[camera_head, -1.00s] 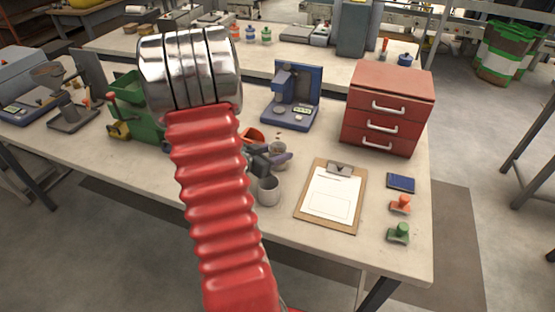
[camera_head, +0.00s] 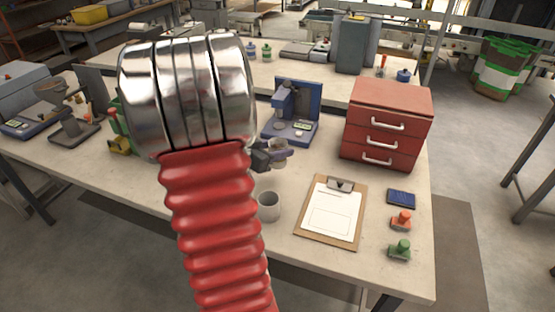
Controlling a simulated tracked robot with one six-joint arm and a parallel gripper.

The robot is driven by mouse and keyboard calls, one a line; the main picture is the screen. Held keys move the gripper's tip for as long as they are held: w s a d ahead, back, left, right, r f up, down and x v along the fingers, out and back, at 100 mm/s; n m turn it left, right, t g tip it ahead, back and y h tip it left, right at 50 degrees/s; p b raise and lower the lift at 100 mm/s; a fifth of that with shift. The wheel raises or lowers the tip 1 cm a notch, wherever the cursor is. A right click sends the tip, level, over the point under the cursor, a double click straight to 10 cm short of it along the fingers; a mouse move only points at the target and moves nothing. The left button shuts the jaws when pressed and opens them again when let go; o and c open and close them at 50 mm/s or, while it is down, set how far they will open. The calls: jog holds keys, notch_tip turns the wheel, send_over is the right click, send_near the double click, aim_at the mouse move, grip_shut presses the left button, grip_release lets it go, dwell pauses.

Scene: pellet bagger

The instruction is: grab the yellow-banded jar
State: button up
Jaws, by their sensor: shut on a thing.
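My gripper (camera_head: 277,154) shows just right of my red arm, above and behind the grey mug. It is shut on a small jar (camera_head: 278,144), which looks clear or greyish. The fingers cover part of the jar, and it is too small here to make out a yellow band. The jar appears in front of the blue machine, seemingly a little above the table (camera_head: 185,205). My arm hides much of the middle left of the table.
A grey mug (camera_head: 269,206) stands below the gripper in the picture. A clipboard (camera_head: 332,211), a red drawer cabinet (camera_head: 387,124) and two stamps are to the right. The blue machine (camera_head: 292,112) stands behind. A green machine (camera_head: 117,118) is mostly hidden at left.

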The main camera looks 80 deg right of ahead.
jog(key=shift+r, duration=0.95)
